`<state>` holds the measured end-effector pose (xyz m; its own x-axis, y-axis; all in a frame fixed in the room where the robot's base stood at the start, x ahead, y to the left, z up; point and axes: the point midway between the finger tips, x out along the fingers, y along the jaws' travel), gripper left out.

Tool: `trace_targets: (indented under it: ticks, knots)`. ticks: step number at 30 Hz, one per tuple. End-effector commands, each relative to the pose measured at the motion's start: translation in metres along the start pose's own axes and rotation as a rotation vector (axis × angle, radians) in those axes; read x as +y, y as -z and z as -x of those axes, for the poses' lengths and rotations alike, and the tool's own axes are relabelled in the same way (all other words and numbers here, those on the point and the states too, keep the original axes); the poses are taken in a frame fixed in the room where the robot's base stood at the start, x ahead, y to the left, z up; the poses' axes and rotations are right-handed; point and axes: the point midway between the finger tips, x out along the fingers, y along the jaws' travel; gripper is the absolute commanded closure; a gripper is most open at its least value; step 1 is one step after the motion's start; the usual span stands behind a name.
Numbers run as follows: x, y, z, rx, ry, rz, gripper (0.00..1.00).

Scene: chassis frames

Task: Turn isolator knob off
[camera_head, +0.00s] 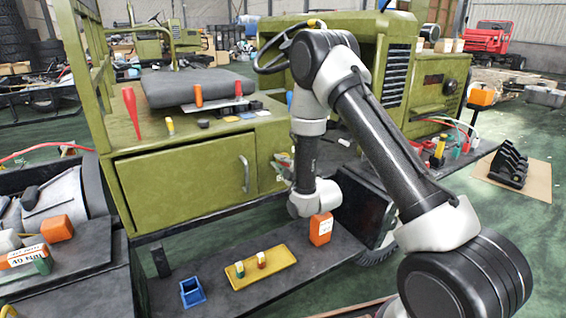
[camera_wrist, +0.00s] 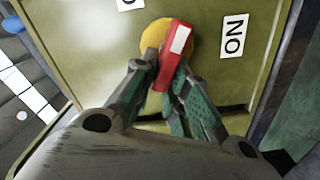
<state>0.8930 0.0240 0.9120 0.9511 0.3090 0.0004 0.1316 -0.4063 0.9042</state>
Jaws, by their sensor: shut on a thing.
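The isolator knob (camera_wrist: 170,50) is a red bar with a white mark, set on a round yellow plate (camera_wrist: 152,36) on an olive panel. It lies slanted in the wrist view, its top leaning right. My gripper (camera_wrist: 161,76) is shut on the lower part of the knob, one finger on each side. Another white label (camera_wrist: 130,4) is cut off at the top edge.
Below my arm, a dark shelf (camera_head: 222,297) carries a yellow tray (camera_head: 270,276), a blue open box (camera_head: 192,292) and an orange block (camera_head: 321,229). A cabinet door with a handle (camera_head: 244,173) is left of my gripper. A dark box (camera_head: 362,207) stands close on the right.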

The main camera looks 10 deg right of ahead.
Motion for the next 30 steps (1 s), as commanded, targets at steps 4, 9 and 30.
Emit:
trace_targets:
  ticks: [4, 9, 30]
  knots:
    - [-0.004, 0.0, 0.0, 0.0, 0.002, 0.127, 1.0]
    - [-0.008, -0.001, 0.0, 0.0, 0.002, 0.256, 1.0]
    - [-0.013, -0.003, 0.001, 0.0, 0.003, 0.457, 1.0]
